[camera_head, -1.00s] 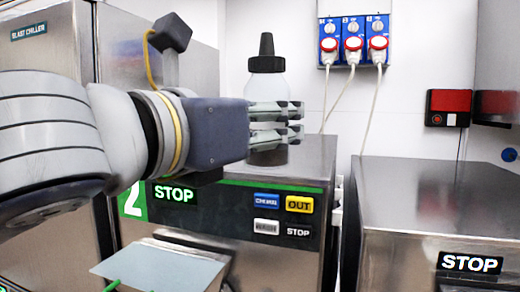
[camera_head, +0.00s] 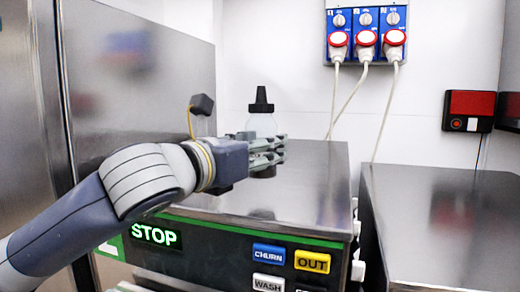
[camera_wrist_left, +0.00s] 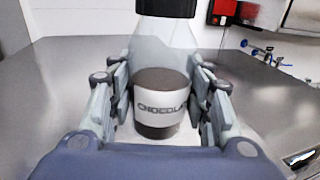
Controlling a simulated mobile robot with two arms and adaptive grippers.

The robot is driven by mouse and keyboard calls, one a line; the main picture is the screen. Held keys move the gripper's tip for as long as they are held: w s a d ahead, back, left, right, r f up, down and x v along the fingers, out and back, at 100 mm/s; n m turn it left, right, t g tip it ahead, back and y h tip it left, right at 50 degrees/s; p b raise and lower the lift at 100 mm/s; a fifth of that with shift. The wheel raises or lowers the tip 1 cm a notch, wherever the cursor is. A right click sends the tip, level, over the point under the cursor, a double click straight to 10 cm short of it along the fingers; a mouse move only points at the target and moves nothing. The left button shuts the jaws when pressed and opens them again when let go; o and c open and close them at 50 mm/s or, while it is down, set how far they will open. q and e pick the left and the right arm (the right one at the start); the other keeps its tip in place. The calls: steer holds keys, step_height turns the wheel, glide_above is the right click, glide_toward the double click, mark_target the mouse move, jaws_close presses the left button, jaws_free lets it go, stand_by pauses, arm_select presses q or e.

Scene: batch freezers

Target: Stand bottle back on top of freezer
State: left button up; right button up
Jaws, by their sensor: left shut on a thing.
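A clear squeeze bottle (camera_head: 262,124) with a black nozzle cap stands upright over the steel top of the freezer (camera_head: 312,190). In the left wrist view the bottle (camera_wrist_left: 160,55) holds dark brown contents and has a white label reading CHOCOLATE, partly cut off by a finger. My left gripper (camera_head: 268,152) is shut around the bottle's middle, with one finger on each side in the wrist view (camera_wrist_left: 162,100). The bottle's base appears at or very near the steel top; I cannot tell whether it touches. My right gripper is in no view.
The freezer front has a lit STOP sign (camera_head: 154,236), a CHURN button (camera_head: 269,252) and an OUT button (camera_head: 312,262). A second steel-topped machine (camera_head: 440,215) stands to the right across a narrow gap. Blue socket boxes (camera_head: 366,32) with cables hang on the back wall. The freezer top around the bottle is clear.

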arm_select(q)
steer(key=shift+w+r+p, duration=0.1)
steer(key=shift+w+p, duration=0.25)
steer(key=shift+w, duration=0.85)
steer(key=shift+s+f, duration=0.15)
steer(key=shift+f, duration=0.1)
steer(key=shift+f+p, duration=0.7)
steer(key=shift+f, duration=0.25)
steer(key=shift+w+a+f, duration=0.1)
steer(key=shift+w+f, duration=0.1)
steer(key=shift+f, duration=0.45)
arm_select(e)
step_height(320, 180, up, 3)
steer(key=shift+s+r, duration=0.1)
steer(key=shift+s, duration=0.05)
arm_select(q)
steer(key=shift+s, duration=0.1)
steer(key=shift+f, duration=0.15)
steer(key=o, duration=1.1)
